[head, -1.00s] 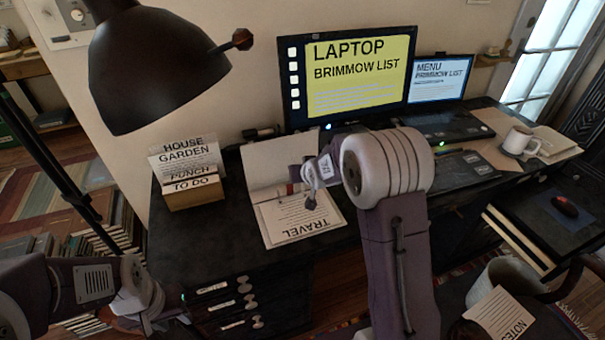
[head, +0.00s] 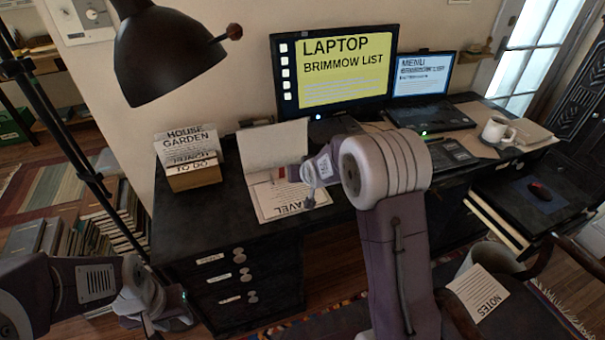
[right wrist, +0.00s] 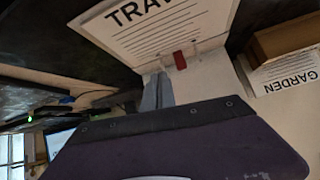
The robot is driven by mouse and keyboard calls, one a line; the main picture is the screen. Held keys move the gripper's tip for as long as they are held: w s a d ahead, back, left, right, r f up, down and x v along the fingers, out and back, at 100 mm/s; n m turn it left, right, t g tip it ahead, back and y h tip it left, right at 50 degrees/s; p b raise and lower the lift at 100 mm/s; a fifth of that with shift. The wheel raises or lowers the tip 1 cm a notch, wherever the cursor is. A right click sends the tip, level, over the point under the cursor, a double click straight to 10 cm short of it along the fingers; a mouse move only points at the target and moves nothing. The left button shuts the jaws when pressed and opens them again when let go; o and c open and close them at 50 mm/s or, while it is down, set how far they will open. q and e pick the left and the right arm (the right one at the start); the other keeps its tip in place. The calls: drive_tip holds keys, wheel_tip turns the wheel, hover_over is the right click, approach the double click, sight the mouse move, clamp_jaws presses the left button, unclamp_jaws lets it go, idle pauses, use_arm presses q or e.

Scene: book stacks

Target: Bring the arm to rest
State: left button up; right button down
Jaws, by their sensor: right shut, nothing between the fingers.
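My right arm (head: 395,240) rises through the middle of the head view and bends over the front of the desk. Its small gripper (head: 310,203) overlaps the open travel booklet in the picture; it looks shut, with nothing held. I cannot tell how far above the booklet it is. In the right wrist view a dark purple part of my arm fills the lower middle. My left arm (head: 70,285) comes in low from the left. Its gripper (head: 152,328) points down near the bottom edge, partly cut off, and its fingers are too unclear to read.
The dark desk (head: 225,225) holds the booklet (head: 275,200), a card box (head: 193,175), a monitor (head: 335,65), a laptop (head: 440,115) and a white mug (head: 497,132). A black lamp (head: 165,55) hangs at upper left. A chair with a notes sheet (head: 480,290) stands lower right.

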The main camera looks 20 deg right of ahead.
drive_tip(key=shift+w+f, duration=0.1)
drive_tip(key=shift+w, duration=0.1)
drive_tip(key=shift+s+r, duration=0.15)
drive_tip(key=shift+r, duration=0.05)
drive_tip(key=s+a+r+p, duration=0.1)
drive_tip(key=s+r+p, duration=0.1)
drive_tip(key=r+p, duration=0.35)
drive_tip(key=s+a+r+p, duration=0.1)
drive_tip(key=s+r+p, duration=0.1)
drive_tip(key=r+p, duration=0.35)
drive_tip(key=s+f+g, duration=0.2)
drive_tip(key=s+g, duration=0.2)
drive_tip(key=s, duration=0.9)
drive_tip(key=s+f+n+g, duration=0.1)
drive_tip(key=s+f+g, duration=0.2)
drive_tip(key=s, duration=1)
drive_tip(key=shift+s+a+g+y+p, duration=0.3)
drive_tip(key=shift+a+g+p, duration=0.15)
drive_tip(key=shift+g, duration=0.25)
drive_tip(key=shift+s, duration=0.1)
